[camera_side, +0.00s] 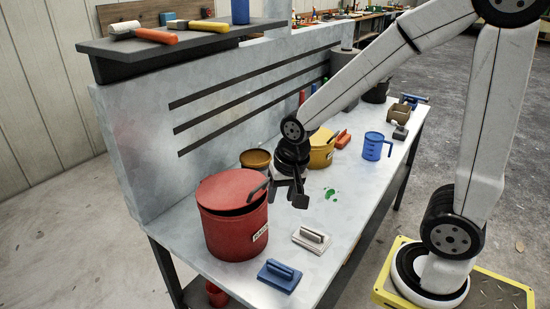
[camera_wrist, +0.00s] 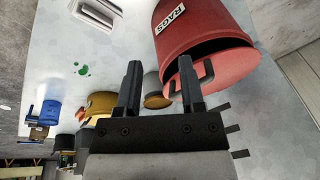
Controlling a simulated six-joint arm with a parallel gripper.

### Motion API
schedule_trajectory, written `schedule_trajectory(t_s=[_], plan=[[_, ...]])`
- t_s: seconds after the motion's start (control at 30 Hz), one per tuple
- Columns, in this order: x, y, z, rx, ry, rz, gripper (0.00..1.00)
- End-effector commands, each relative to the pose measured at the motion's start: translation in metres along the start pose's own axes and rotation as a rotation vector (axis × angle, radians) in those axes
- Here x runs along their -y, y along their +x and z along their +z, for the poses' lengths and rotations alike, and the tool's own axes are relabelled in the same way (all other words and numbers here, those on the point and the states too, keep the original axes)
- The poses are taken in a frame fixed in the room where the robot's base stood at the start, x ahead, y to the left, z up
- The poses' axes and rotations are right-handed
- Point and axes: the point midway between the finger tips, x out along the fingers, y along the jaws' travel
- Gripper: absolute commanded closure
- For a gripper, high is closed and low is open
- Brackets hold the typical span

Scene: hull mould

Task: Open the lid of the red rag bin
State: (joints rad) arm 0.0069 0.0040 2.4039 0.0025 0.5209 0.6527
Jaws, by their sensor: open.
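The red rag bin (camera_side: 232,232), labelled RAGS in the wrist view (camera_wrist: 190,28), stands at the near left of the bench. Its red lid (camera_side: 228,186) is on top and slightly raised, with a dark gap below it on the side toward my gripper. A dark handle (camera_side: 258,191) is on that side of the lid; it also shows in the wrist view (camera_wrist: 206,73). My gripper (camera_side: 290,196) is open, with nothing between its fingers, just right of the handle. In the wrist view, one finger overlaps the lid's edge beside the handle; I cannot tell whether they touch.
A blue float (camera_side: 279,275) and a white float (camera_side: 311,239) lie right of the bin. Yellow-brown pots (camera_side: 320,153) and a blue jug (camera_side: 376,147) stand farther back. A slotted grey panel (camera_side: 190,115) rises behind. Green spots mark the bench.

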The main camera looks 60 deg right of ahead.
Motion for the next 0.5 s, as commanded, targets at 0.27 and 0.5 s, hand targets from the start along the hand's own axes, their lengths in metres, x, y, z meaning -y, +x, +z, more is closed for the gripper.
schedule_trajectory(t_s=[0.27, 0.5], plan=[[-0.007, 0.008, 0.010, -0.003, -0.187, -0.002, 0.50], [-0.011, 0.013, 0.017, -0.007, -0.309, -0.004, 0.50]])
